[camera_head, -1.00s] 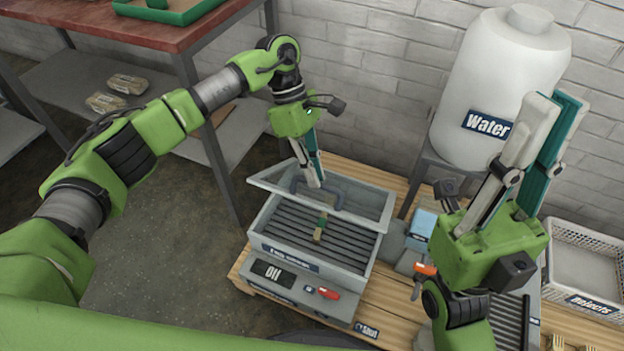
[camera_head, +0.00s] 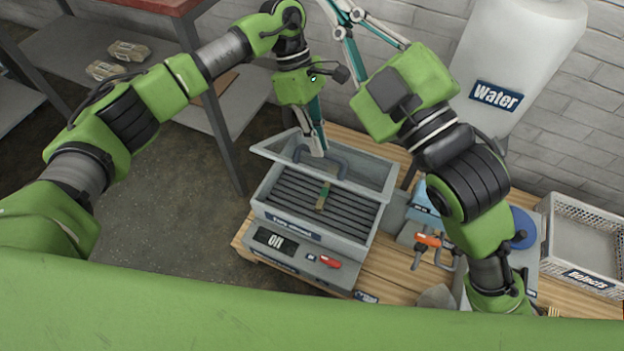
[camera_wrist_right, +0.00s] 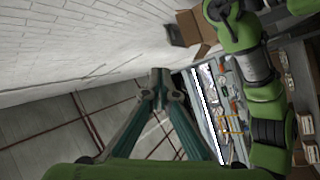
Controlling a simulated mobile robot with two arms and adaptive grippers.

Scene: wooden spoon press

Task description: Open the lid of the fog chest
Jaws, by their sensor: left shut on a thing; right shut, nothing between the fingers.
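The grey fog chest (camera_head: 312,231) stands on the wooden bench with its slatted inside showing. Its clear, grey-framed lid (camera_head: 372,178) is raised and tilted up over the back part of the chest. My left gripper (camera_head: 318,153) is shut on the dark lid handle (camera_head: 338,165), at the raised lid. A small wooden piece with a green end (camera_head: 323,197) lies on the slats. My right gripper is held high near the back wall, away from the chest; its fingertips meet in the right wrist view (camera_wrist_right: 160,75), with nothing between them.
A control box with a red-handled part (camera_head: 330,262) sits before the chest. To the right are clamp tools (camera_head: 428,242) and a white Rejects crate (camera_head: 590,235). A Water tank (camera_head: 510,85) stands behind. A shelf rack (camera_head: 215,110) is at the left.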

